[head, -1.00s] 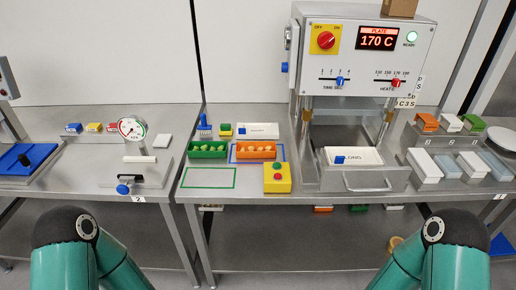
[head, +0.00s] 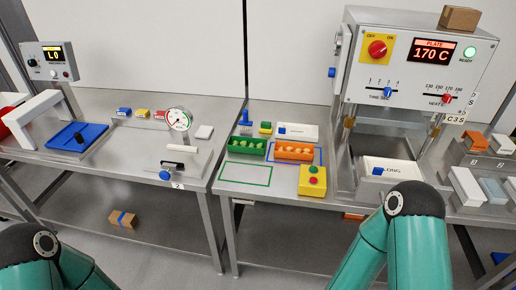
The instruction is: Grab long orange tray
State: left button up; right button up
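The long orange tray (head: 294,151) sits on the middle table, inside a blue outline, with several yellowish pasta pieces in it. A green tray (head: 247,147) of similar filling stands just left of it. My two teal arms show at the bottom of the head view, at the lower left and lower right. Both grippers are out of the picture. Nothing of mine touches the orange tray.
A yellow button box (head: 312,181) stands right in front of the orange tray. An empty green outline (head: 246,175) lies at front left. The heated press (head: 415,60) stands to the right, with a white block marked LONG (head: 392,169) under it. A gauge device (head: 180,150) is on the left table.

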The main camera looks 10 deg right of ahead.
aim_at(292, 150)
jog(key=u, duration=0.1)
jog(key=i, duration=0.25)
jog(key=u, duration=2.35)
jog(key=k, duration=1.55)
jog(key=z, duration=1.4)
jog(key=i, duration=1.05)
jog(key=u, duration=0.05)
